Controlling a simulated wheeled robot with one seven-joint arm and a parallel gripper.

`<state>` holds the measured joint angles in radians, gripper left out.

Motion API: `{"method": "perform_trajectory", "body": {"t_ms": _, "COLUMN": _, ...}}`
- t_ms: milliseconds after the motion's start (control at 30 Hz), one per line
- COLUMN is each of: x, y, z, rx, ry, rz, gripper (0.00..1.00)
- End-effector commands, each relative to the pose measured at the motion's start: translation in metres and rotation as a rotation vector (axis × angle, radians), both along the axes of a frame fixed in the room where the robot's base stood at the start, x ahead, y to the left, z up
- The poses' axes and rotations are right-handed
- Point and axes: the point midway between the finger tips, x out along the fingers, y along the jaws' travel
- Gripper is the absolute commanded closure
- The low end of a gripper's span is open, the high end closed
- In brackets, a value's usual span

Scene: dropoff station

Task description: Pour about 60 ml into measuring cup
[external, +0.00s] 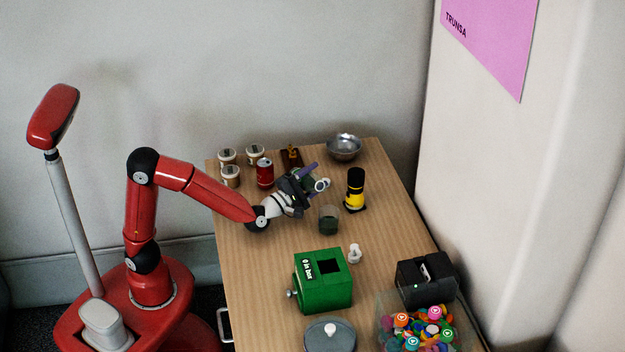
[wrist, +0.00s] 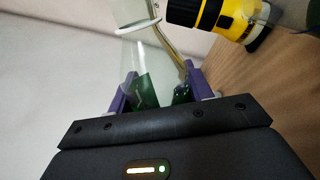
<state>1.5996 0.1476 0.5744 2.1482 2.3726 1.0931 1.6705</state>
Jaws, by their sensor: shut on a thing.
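My gripper (external: 311,181) is shut on a clear vessel with a pale ring near its mouth (external: 322,184). In the wrist view the clear vessel (wrist: 132,52) sits between the purple fingers of my gripper (wrist: 158,90), with green showing low in it. It looks tilted over, its ringed end pointing away from my wrist. A see-through cup (external: 329,213), seemingly the measuring cup, stands on the table just below and right of my gripper, with dark green in its lower part. I cannot make out a stream or the level marks.
A red can (external: 265,174), several white jars (external: 229,176) and a metal bowl (external: 344,148) stand at the back. A green box (external: 324,282) and small white object (external: 354,254) are nearer the front.

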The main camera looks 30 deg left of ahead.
Motion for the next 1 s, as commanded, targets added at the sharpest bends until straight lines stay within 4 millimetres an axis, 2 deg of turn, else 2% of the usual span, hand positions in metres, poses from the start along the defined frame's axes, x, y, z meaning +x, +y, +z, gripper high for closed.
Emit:
{"method": "perform_trajectory", "body": {"t_ms": 767, "x": 0.000, "y": 0.000, "z": 0.001, "rx": -0.004, "ry": 0.001, "rz": 0.000, "gripper": 0.78}}
{"method": "perform_trajectory", "body": {"t_ms": 933, "x": 0.000, "y": -0.002, "z": 0.005, "rx": -0.061, "ry": 0.028, "rz": 0.000, "gripper": 0.78}}
{"method": "perform_trajectory", "body": {"t_ms": 1000, "x": -0.001, "y": -0.003, "z": 0.013, "rx": -0.100, "ry": 0.048, "rz": 0.001, "gripper": 0.78}}
